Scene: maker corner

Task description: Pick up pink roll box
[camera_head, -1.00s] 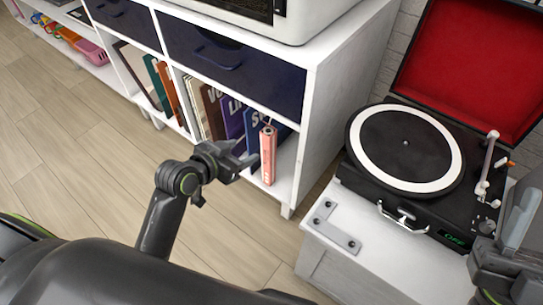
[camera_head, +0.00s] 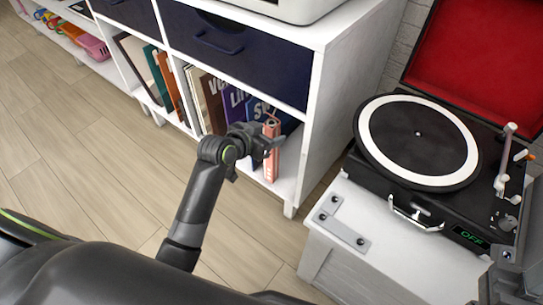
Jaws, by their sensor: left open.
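The pink roll box (camera_head: 270,163) is a slim upright box at the front right end of the shelf's lower compartment, beside the books. My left gripper (camera_head: 268,142) is open at the upper part of the box. Its fingers overlap the box in the picture and hide part of it; I cannot tell whether they touch it. My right gripper (camera_head: 510,275) shows only in part at the lower right edge, and its jaws are not clear.
The white shelf (camera_head: 325,100) has dark blue drawers (camera_head: 240,50) above the compartment. Several books (camera_head: 232,103) stand left of the box. An open record player (camera_head: 415,140) sits on a white chest (camera_head: 345,245) to the right. Wooden floor (camera_head: 90,160) is clear at left.

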